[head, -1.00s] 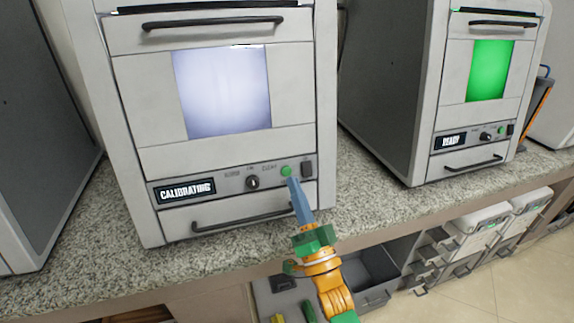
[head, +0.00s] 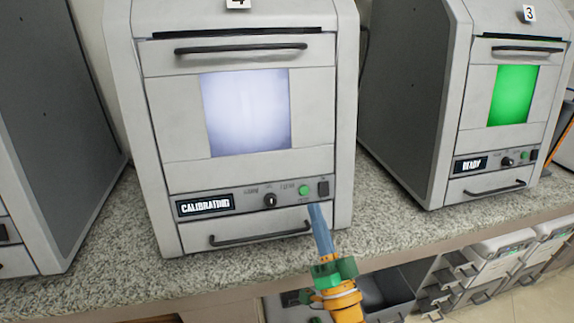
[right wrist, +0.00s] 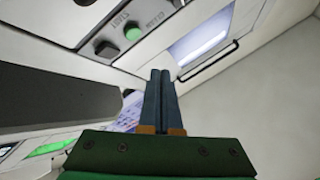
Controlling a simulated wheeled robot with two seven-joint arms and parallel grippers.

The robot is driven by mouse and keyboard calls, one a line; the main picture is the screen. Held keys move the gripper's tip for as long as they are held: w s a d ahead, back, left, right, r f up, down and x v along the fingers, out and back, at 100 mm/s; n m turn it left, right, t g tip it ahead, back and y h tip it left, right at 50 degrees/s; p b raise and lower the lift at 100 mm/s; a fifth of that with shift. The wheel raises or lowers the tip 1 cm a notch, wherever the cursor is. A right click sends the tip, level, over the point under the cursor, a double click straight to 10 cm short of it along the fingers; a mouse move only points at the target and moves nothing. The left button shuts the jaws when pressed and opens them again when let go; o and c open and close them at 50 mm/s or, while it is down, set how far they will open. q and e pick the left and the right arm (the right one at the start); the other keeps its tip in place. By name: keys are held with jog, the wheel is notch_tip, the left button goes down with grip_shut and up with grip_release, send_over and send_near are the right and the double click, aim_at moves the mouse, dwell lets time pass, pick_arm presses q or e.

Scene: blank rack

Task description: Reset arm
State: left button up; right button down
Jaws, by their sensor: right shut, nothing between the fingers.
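My right gripper (head: 313,209) is shut and empty, with its blue-grey fingers together. In the head view its tips are just below the green button (head: 304,190) on the panel of the middle machine (head: 160,143). A gap shows between fingertips and button there. My left gripper is not in view.
A second machine (head: 412,110) to the right has a green window and a READY display. Another machine (head: 50,110) stands at the left. Granite counter (head: 115,248) is bare between them. Drawers and bins (head: 480,265) sit below its edge.

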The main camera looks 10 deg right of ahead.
jog(key=s+d+f+n+g+h, duration=0.1)
jog(key=s+f+n+g, duration=0.15)
jog(key=f+g, duration=0.5)
jog(key=s+d+f+n+g+h, duration=0.1)
jog(key=s+f+n+g, duration=0.3)
jog(key=f, duration=0.6)
jog(key=s+d+f+n+g, duration=0.1)
jog(key=s+f+g, duration=0.2)
jog(key=s+g, duration=0.35)
jog(key=s+f+n+g, duration=0.1)
jog(key=s+f+g, duration=0.25)
jog(key=s, duration=0.65)
notch_tip(320, 180, down, 8)
jog(key=f+p, duration=0.1)
jog(key=p, duration=0.1)
jog(key=s+d+f+g+h+p, duration=0.1)
jog(key=s+f+p, duration=0.3)
jog(key=s+f, duration=0.8)
jog(key=shift+s+d+g, duration=0.45)
jog(key=shift+s+d, duration=0.2)
jog(key=shift+s, duration=0.3)
dwell(1.9)
